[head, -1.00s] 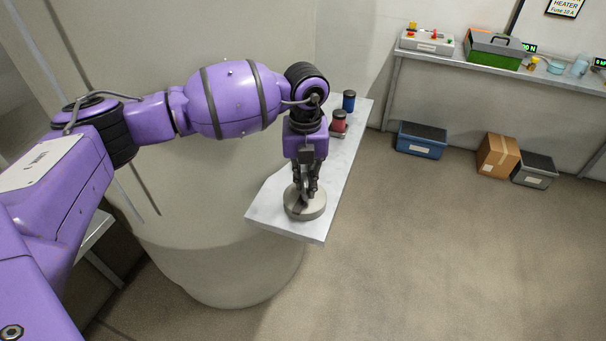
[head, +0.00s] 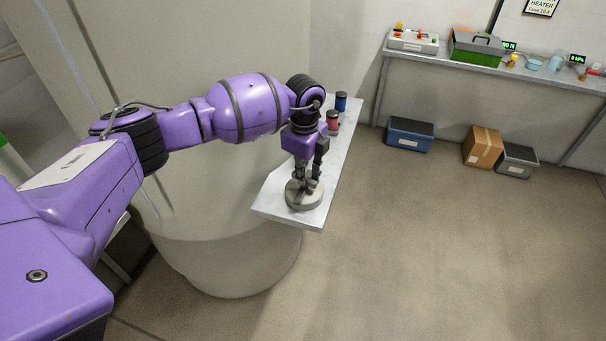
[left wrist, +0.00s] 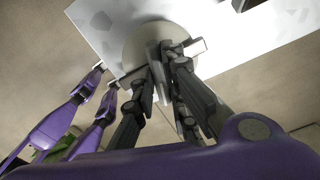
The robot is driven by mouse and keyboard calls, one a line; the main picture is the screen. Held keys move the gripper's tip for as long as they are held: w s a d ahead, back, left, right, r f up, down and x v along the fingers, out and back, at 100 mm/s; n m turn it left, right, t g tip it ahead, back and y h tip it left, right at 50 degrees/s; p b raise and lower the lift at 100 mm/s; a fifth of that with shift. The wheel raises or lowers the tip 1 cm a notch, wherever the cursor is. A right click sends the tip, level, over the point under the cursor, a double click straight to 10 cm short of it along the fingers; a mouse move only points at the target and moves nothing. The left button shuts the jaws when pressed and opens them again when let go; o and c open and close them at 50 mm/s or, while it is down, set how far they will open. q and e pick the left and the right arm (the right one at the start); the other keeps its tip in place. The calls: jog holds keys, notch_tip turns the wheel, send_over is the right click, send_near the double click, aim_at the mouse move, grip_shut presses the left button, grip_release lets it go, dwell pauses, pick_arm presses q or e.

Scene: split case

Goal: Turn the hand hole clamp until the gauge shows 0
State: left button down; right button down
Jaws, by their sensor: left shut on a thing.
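The hand hole clamp (head: 303,196) is a round grey disc with a raised bar, at the near end of a pale marbled shelf (head: 268,202). My left gripper (head: 311,182) points down at it from above, its fingers shut on the clamp's bar. In the left wrist view the pale disc (left wrist: 137,38) lies behind the dark fingers (left wrist: 165,62), which close around the grey bar and hide part of it. Small green displays, one (head: 509,45) and another (head: 577,58), stand on the back bench; I cannot tell which is the gauge, and their digits are too small to read surely. My right gripper is not seen.
A red jar (head: 332,122) and a blue jar (head: 341,101) stand farther along the shelf. A large pale cylinder (head: 215,215) is left of the shelf. A back bench (head: 450,60) carries several items; a blue crate (head: 410,134) and a cardboard box (head: 483,147) are on open floor.

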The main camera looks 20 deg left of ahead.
pick_arm(q)
jog(key=shift+n, duration=1.1)
jog(key=shift+r, duration=0.1)
jog(key=c, duration=1.8)
grip_release()
jog(key=shift+o, duration=0.2)
notch_tip(320, 180, up, 12)
